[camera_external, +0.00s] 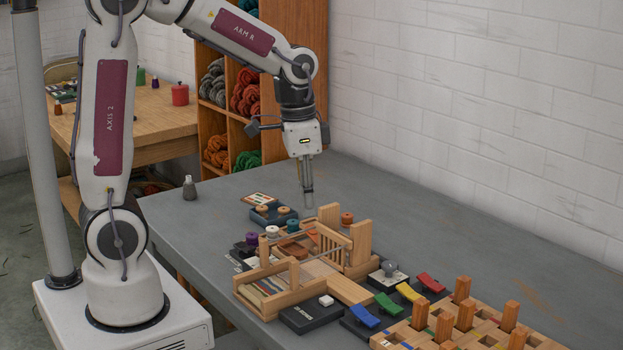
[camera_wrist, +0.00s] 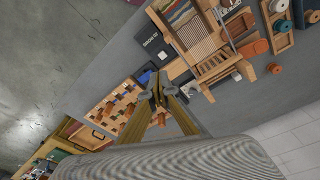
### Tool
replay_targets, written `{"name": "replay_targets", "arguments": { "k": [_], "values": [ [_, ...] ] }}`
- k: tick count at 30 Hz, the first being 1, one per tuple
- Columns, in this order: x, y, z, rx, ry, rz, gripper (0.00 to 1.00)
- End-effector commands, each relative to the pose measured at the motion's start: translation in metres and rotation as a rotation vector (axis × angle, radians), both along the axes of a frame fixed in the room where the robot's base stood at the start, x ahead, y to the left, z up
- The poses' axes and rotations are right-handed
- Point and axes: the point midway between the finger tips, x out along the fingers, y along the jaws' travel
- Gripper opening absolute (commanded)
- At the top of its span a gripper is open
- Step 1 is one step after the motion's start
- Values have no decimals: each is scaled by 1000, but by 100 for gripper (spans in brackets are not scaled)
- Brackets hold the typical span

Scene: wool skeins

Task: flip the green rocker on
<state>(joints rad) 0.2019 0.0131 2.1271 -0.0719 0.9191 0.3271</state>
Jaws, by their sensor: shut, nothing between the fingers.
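The green rocker (camera_external: 388,304) is a tilted paddle on a dark base near the front edge of the table in the external view. It sits between the blue rocker (camera_external: 364,316) and the yellow rocker (camera_external: 408,292). I cannot tell whether it is on or off. My gripper (camera_external: 308,204) points down, shut and empty, well above the table and behind the wooden loom, far from the rocker. In the wrist view my gripper's fingers (camera_wrist: 158,92) meet in the middle and seem to hide the green rocker; a bit of blue shows beside them.
A red rocker (camera_external: 430,282) stands right of the yellow one. The wooden loom (camera_external: 345,290) with tall posts stands between my gripper and the rockers. A pegged wooden board (camera_external: 480,330) lies at front right. The table's right back area is clear.

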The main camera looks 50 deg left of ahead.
Motion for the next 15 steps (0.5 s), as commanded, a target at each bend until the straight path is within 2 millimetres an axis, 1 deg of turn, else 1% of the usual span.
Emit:
{"name": "replay_targets", "arguments": {
  "k": [15],
  "values": [
    [52,-40,-38,-8,52,-319,0]
  ]
}}
